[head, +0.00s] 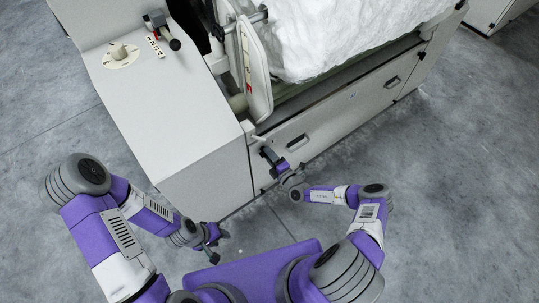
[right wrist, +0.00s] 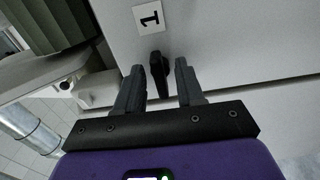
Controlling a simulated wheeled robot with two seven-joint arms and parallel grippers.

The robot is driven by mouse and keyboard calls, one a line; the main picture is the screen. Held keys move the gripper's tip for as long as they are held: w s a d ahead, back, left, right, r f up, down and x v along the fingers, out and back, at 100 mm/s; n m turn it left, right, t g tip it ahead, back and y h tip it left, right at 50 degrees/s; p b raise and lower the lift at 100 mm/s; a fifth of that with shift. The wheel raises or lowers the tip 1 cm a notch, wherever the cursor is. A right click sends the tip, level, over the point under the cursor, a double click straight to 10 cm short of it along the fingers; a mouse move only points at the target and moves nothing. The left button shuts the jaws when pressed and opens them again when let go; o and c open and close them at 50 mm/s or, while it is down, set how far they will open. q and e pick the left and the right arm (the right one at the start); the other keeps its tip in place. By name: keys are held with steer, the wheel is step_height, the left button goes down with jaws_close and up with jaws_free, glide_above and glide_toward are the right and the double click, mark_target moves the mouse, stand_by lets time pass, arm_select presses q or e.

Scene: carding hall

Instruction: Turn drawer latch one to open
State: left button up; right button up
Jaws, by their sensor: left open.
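Drawer latch one, a small black lever (right wrist: 158,74), sits on the pale machine front beside a label with the number 1 (right wrist: 148,17) in the right wrist view. My right gripper (head: 268,154) is at the machine front, near the left end of the drawer (head: 325,124). Its two fingers are apart, one on each side of the latch, with a gap visible on both sides. In the head view this gripper hides the latch. My left gripper (head: 213,245) is open and empty, low over the floor left of centre.
The grey machine cabinet (head: 180,110) carries a dial (head: 120,55) and a black-knobbed lever (head: 174,43) on top. White fibre (head: 335,35) lies behind the front. Recessed handles (head: 297,141) mark the front panels. The floor at right (head: 460,160) is clear.

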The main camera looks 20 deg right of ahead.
steer(key=p+v, duration=0.2)
steer(key=v, duration=0.5)
steer(key=shift+s+d, duration=0.15)
steer(key=shift+s, duration=0.1)
steer(key=shift+r, duration=0.1)
stand_by(0.4)
